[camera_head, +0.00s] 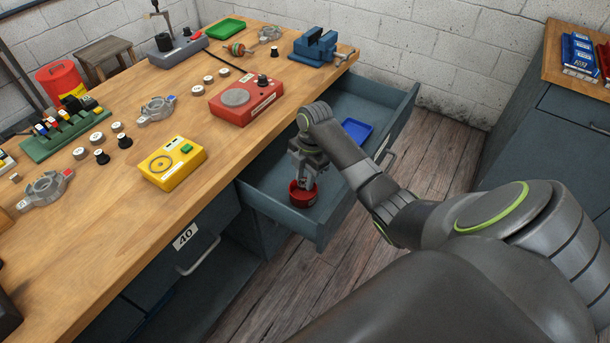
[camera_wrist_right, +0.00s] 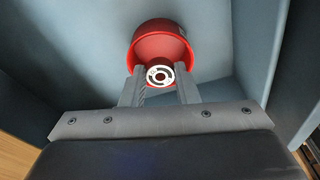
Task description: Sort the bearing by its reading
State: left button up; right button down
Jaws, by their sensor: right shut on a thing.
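My right gripper (camera_head: 304,182) is inside the open drawer (camera_head: 333,227), pointing down over a red round dish (camera_head: 303,198). In the right wrist view the gripper (camera_wrist_right: 160,84) is shut on a small silver ring-shaped bearing (camera_wrist_right: 160,69). The bearing shows in front of the red dish (camera_wrist_right: 160,32); I cannot tell whether it touches it. In the head view the bearing is hidden or too small to make out. A blue tray (camera_head: 357,130) lies farther back in the same drawer. My left gripper is not in view.
On the workbench (camera_head: 240,160) stand a yellow device (camera_head: 172,163) with a green part and a red device (camera_head: 245,98) with a round grey plate. A blue vise (camera_head: 315,46) and a green tray (camera_head: 226,28) are farther back. The drawer's walls surround my right gripper.

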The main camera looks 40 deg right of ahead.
jog(key=shift+p, duration=0.4)
dwell(0.3)
jog(key=shift+f+p, duration=0.5)
jog(key=shift+p, duration=0.05)
dwell(1.6)
jog(key=shift+p, duration=0.3)
dwell(0.5)
jog(key=c, duration=1)
grip_release()
jog(key=shift+c, duration=0.2)
jog(key=c, duration=0.4)
notch_tip(320, 180, up, 8)
jog(key=p, duration=0.8)
